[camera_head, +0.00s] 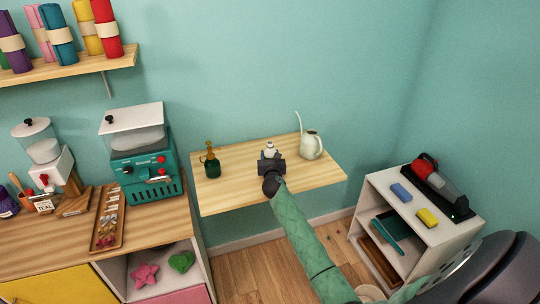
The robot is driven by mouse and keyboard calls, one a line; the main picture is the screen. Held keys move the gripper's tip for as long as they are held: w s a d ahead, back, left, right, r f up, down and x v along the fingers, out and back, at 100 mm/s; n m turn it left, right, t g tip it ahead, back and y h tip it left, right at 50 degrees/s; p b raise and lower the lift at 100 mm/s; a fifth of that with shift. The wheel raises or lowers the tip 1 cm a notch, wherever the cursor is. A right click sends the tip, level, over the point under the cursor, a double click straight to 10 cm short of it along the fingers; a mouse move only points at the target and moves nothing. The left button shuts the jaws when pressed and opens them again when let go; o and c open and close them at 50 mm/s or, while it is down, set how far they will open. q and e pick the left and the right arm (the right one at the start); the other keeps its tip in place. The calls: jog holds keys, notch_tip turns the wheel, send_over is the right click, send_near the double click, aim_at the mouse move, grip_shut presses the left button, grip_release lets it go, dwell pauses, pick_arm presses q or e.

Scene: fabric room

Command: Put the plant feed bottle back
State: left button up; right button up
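A small white bottle (270,148), which looks like the plant feed bottle, is at the wooden wall shelf (230,193). Only its upper part shows above my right gripper (271,158); its lower part is hidden. My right arm reaches in from the lower right, and its dark gripper is right at the bottle. The fingertips are too small and covered to tell whether they are shut on it, and I cannot tell if the bottle touches the shelf. My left gripper is not in view.
A dark green spray bottle (211,163) stands left on the shelf, and a white watering can (311,145) stands close right of my gripper. A teal machine (145,165) is on the counter at left. A white cabinet (408,212) stands at right.

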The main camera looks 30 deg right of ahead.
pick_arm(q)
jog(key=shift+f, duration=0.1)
pick_arm(e)
jog(key=shift+f, duration=0.1)
jog(key=o, duration=1.1)
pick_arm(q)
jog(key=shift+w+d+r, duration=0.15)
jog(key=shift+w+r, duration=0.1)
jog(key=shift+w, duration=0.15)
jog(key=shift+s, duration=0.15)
